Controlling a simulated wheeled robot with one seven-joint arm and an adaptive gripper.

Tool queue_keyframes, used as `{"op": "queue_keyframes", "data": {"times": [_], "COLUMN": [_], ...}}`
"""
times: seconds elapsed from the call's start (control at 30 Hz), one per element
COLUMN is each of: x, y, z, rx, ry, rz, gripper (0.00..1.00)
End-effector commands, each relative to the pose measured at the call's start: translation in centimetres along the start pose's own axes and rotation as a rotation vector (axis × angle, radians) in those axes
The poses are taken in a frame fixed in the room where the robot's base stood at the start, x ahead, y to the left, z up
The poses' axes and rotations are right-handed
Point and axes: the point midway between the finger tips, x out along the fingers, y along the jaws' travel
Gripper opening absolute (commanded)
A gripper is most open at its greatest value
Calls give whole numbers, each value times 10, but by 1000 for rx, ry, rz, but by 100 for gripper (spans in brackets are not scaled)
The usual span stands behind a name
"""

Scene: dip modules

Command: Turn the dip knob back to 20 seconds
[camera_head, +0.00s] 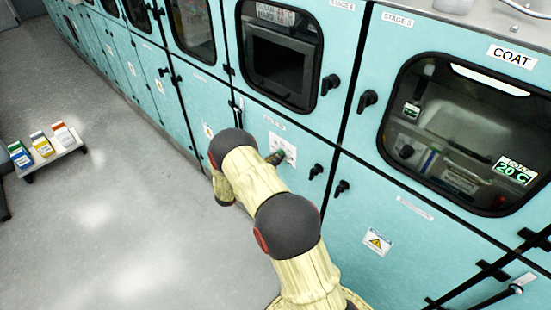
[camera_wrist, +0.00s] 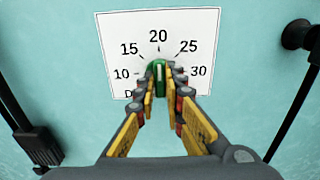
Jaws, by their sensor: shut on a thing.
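The green dip knob (camera_wrist: 160,68) sits in the middle of a white dial plate (camera_wrist: 120,25) marked 10, 15, 20, 25 and 30. Its pale pointer line looks about upright, roughly in line with the 20 at the top. My gripper (camera_wrist: 161,84) is shut on the knob, one finger on each side. The fingers hide the knob's sides and the lower part of the dial. In the head view the white dial plate (camera_head: 289,149) is on the teal cabinet front, with my gripper (camera_head: 276,157) at it; the knob is too small to read there.
Black latches (camera_head: 315,171) stick out to the right of the dial, and another dark handle (camera_wrist: 298,34) shows in the wrist view. A windowed door (camera_head: 280,55) is above.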

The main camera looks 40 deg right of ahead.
Motion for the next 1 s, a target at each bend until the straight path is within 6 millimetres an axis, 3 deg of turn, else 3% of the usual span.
{"op": "queue_keyframes", "data": {"times": [0.3, 0.33, 0.63, 1.0], "x": [0, 0, 0, -5], "y": [0, 0, 0, 1], "z": [0, 0, 0, 0], "rx": [0, 0, 0, 0], "ry": [0, 0, 0, 0], "rz": [1, 1, 0, 1], "gripper": [0, 12, 29, 29]}}
